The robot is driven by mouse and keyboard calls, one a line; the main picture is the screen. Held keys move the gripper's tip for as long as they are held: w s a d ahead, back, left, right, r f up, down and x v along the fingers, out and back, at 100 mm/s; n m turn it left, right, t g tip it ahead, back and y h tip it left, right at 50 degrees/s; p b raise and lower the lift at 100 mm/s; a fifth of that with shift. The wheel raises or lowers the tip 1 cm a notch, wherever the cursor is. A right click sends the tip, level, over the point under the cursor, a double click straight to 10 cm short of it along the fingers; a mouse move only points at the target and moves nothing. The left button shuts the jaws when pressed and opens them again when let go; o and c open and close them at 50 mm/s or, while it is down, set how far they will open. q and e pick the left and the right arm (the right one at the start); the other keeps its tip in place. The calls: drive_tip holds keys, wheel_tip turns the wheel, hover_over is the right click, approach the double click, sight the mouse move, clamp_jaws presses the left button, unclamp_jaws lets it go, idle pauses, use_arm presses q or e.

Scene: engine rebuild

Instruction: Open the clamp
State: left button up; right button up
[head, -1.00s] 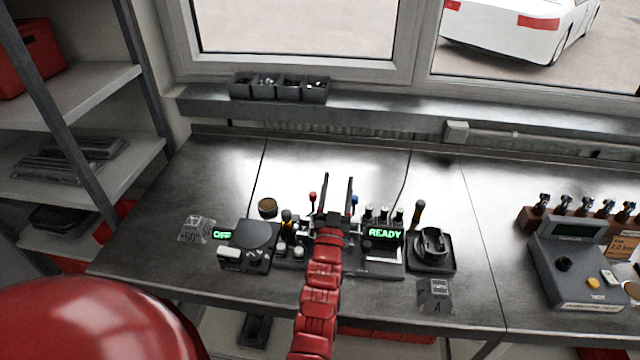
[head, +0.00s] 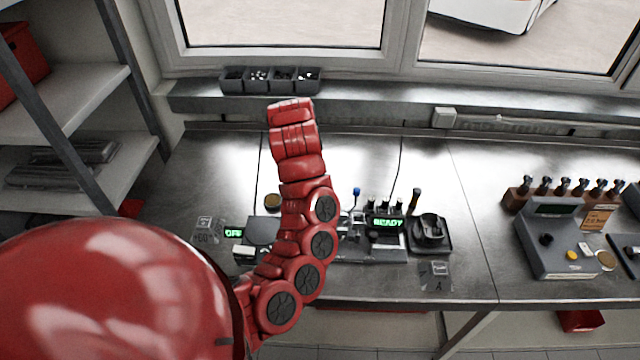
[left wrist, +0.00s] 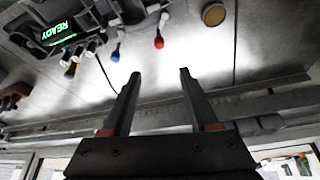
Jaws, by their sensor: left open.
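My left gripper (left wrist: 160,73) is open and empty in the left wrist view, its two dark fingers apart above the bench. My red left arm (head: 297,150) hides it in the head view. A lever with a red tip (left wrist: 158,42) and one with a blue tip (left wrist: 116,55) stand beyond the fingertips, apart from them. The blue tip also shows in the head view (head: 356,191). They are by the bench fixture with the green READY display (head: 387,223), also in the left wrist view (left wrist: 60,32). I cannot tell which part is the clamp; my arm covers much of the fixture.
A green OFF display (head: 234,232) is left of my arm. A black round holder (head: 430,232) stands right of the fixture. A grey console (head: 556,240) and a rack of tools (head: 520,198) are farther right. Small bins (head: 270,80) sit on the sill.

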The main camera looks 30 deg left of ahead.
use_arm(q)
drive_tip(key=shift+p+x, duration=0.55)
drive_tip(key=shift+x, duration=8.1)
drive_tip(key=shift+s, duration=0.1)
drive_tip(key=shift+c, duration=0.2)
clamp_jaws()
